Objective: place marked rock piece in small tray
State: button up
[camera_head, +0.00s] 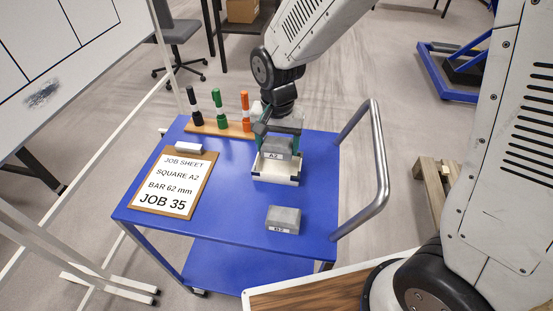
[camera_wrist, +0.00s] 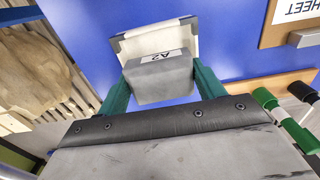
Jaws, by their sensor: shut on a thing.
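The marked rock piece (camera_head: 277,147) is a grey block with a white label reading A2. My gripper (camera_head: 278,142) is shut on it, with green fingers on either side. The small tray (camera_head: 276,179) is white, with dark corners, and stands on the blue cart. In the head view the block is above the tray's far part; whether it touches the tray I cannot tell. In the wrist view the block (camera_wrist: 160,80) sits between the green fingers (camera_wrist: 160,92), with the tray (camera_wrist: 138,40) behind it and partly hidden.
A second grey block (camera_head: 284,219) with a small label lies nearer on the blue cart top (camera_head: 235,211). A clipboard job sheet (camera_head: 174,183) and white eraser (camera_head: 189,148) lie at left. Several markers (camera_head: 220,108) stand in a wooden holder behind. A metal handle (camera_head: 374,172) rises at right.

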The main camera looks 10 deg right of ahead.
aim_at(278, 142)
jog(key=shift+d+f, duration=0.1)
jog(key=shift+f, duration=2.85)
jog(key=shift+f, duration=0.1)
jog(key=o, duration=1)
jog(key=shift+o, duration=0.2)
notch_tip(278, 142, up, 12)
jog(key=shift+f, duration=0.25)
jog(key=shift+r, duration=0.4)
